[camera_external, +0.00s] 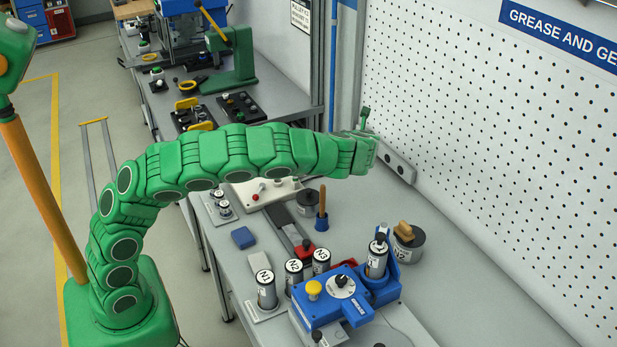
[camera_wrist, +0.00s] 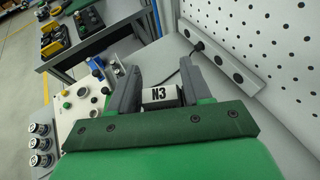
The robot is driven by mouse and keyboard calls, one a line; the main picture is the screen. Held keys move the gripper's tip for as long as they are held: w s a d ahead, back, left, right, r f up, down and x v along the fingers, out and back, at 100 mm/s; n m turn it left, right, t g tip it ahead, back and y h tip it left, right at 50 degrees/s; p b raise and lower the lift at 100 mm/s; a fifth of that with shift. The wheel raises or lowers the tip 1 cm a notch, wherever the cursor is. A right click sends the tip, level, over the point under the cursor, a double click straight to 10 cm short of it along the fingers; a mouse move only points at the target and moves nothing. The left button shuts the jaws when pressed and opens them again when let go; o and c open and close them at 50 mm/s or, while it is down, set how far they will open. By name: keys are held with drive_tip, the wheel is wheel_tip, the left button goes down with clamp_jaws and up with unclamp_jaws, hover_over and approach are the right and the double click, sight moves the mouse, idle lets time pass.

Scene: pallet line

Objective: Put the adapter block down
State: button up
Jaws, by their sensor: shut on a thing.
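My gripper (camera_external: 366,150) is stretched out over the back of the bench, close to the pegboard wall. In the wrist view my gripper (camera_wrist: 165,76) has its two grey fingers on either side of the adapter block (camera_wrist: 160,95), a small block with a white face marked N3 and dark parts, and is shut on it. In the outside view the block cannot be made out. What lies directly under it is hidden.
A grey socket strip (camera_external: 399,164) runs along the wall. A blue fixture (camera_external: 322,302) with a dial, labelled canisters (camera_external: 266,289), a grease tin (camera_external: 408,249) and a brush (camera_external: 322,207) stand on the bench (camera_external: 470,300). The bench's right side is mostly clear.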

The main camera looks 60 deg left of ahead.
drive_tip(key=shift+n+y, duration=0.3)
drive_tip(key=f, duration=1.3)
drive_tip(key=a+f, duration=0.1)
drive_tip(key=f, duration=0.6)
drive_tip(key=shift+s+f, duration=0.2)
drive_tip(key=shift+f, duration=0.15)
drive_tip(key=o, duration=1.1)
drive_tip(key=shift+f, duration=0.1)
drive_tip(key=v, duration=0.5)
drive_tip(key=shift+w+r, duration=0.2)
drive_tip(key=shift+r, duration=0.05)
drive_tip(key=shift+g, duration=0.4)
drive_tip(key=shift+s+r, duration=0.1)
drive_tip(key=shift+r, duration=3.4)
